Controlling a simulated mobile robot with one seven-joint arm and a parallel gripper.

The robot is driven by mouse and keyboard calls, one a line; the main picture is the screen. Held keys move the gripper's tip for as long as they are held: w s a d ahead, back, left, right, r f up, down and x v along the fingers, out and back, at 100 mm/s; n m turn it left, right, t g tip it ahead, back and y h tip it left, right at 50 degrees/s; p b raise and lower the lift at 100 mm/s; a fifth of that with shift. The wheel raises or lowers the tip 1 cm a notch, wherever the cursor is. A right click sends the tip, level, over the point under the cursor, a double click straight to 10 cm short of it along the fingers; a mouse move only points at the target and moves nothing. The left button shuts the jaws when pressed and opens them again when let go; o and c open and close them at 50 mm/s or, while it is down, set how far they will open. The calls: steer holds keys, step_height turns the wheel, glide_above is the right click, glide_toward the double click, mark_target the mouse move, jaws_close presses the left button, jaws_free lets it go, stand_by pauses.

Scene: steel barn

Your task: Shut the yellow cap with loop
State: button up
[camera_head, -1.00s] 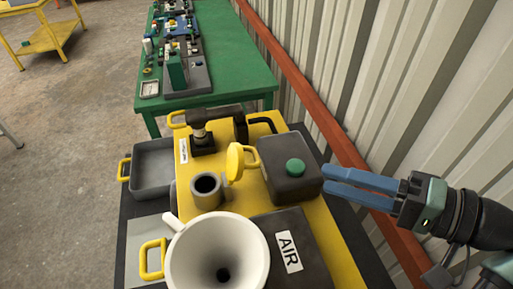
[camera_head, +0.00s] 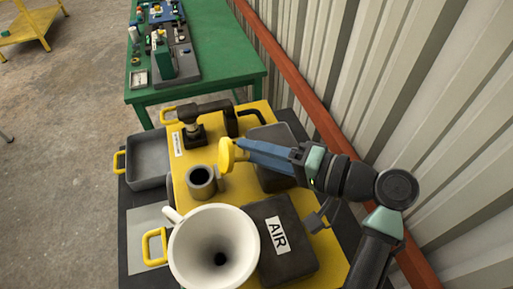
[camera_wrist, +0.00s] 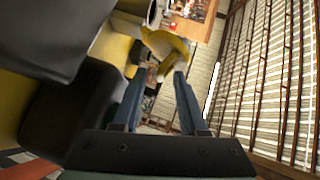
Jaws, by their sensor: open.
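The yellow cap with loop (camera_head: 226,156) stands raised, roughly upright, at the right side of a short grey filler neck (camera_head: 202,183). The neck's round mouth is uncovered. My gripper (camera_head: 242,148) reaches in from the right over the black box, its blue fingers pointing left with their tips close to the cap. In the wrist view the cap (camera_wrist: 166,44) lies just beyond the fingertips, and my gripper (camera_wrist: 158,80) is open with a gap between its fingers. I cannot tell whether a fingertip touches the cap.
A white funnel (camera_head: 185,258) stands in front of the neck. A black box (camera_head: 271,180) lies under my gripper, and an AIR-labelled dark box (camera_head: 300,250) is nearer. A black-handled fitting (camera_head: 193,133) stands behind. The corrugated wall (camera_head: 400,110) bounds the right.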

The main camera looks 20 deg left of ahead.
jaws_close()
stand_by(1.4)
